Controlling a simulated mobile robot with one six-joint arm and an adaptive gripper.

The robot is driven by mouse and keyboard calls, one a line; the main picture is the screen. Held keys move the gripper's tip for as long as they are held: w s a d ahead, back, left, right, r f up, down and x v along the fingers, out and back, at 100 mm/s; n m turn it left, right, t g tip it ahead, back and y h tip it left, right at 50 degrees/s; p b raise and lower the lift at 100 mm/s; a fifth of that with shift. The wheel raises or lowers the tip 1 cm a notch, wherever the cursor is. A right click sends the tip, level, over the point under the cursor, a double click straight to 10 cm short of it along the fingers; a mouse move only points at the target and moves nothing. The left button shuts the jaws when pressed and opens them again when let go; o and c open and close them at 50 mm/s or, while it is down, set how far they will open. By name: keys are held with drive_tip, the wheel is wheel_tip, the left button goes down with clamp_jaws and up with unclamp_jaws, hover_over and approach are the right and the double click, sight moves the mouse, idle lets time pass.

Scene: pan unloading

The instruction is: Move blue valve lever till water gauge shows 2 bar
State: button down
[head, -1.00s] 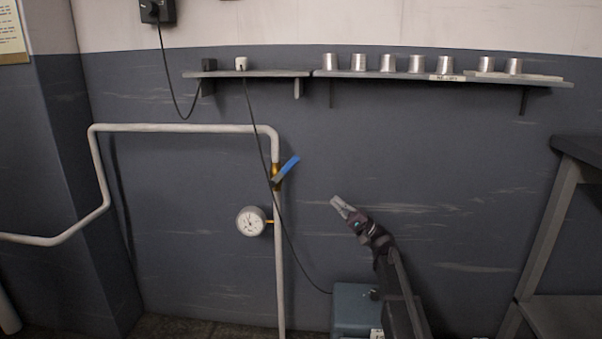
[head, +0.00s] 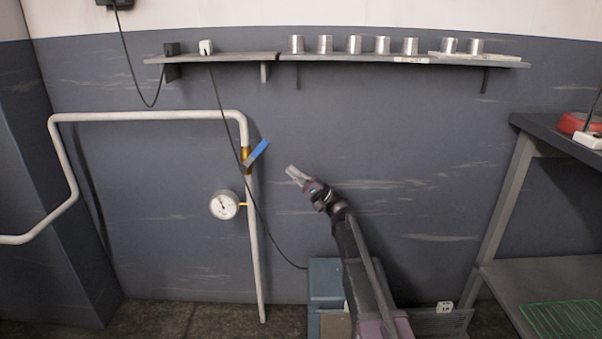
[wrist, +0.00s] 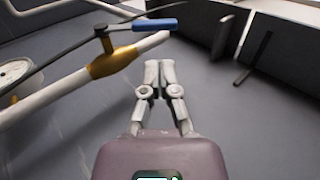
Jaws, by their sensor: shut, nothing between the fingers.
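The blue valve lever (head: 256,153) sits on a brass valve (head: 246,160) on the white vertical pipe, tilted up to the right. In the wrist view the blue lever (wrist: 155,25) lies above and just left of the fingertips, with the brass valve body (wrist: 113,62) at left. The round white water gauge (head: 224,204) is mounted left of the pipe below the valve; its reading is too small to tell. My gripper (head: 292,174) is shut and empty, right of and slightly below the lever, apart from it. It also shows in the wrist view (wrist: 159,75).
A black cable (head: 232,137) hangs across the pipe near the valve. A wall shelf (head: 400,61) with several metal cups is above. A blue-grey box (head: 325,280) stands on the floor below, and a rack (head: 500,200) is at the right. The wall around the gripper is clear.

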drive_tip(key=p+x, duration=0.5)
drive_tip(key=x, duration=0.3)
idle(0.4)
drive_tip(key=shift+a+r+p, duration=0.35)
drive_tip(key=shift+a+p, duration=0.1)
drive_tip(key=shift+p, duration=0.1)
drive_tip(key=d+r+b+v, duration=0.1)
drive_tip(key=b+v, duration=0.7)
drive_tip(key=v, duration=0.6)
idle(0.3)
